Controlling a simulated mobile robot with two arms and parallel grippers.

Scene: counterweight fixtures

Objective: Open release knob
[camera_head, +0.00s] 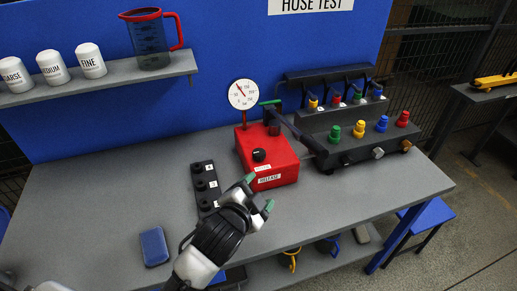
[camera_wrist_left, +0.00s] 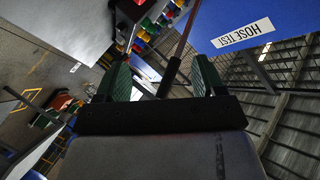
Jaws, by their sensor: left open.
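The red release box (camera_head: 267,160) stands on the grey bench and carries a "RELEASE" label on its front. The black release knob (camera_head: 259,155) sits on its top face. A round white gauge (camera_head: 243,94) rises behind the box. My left gripper (camera_head: 259,192) is open and empty, in front of and below the box in the head view, with its green fingertips apart. In the left wrist view the open left gripper (camera_wrist_left: 163,80) shows its two green fingers, with nothing between them that I can tell is held. My right gripper is not in view.
A black strip with several sockets (camera_head: 206,186) lies left of the box. A dark block with coloured fittings (camera_head: 360,137) stands to the right. A blue flat case (camera_head: 154,247) lies at the front left. A shelf (camera_head: 110,77) holds white canisters and a red-handled jug (camera_head: 150,40).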

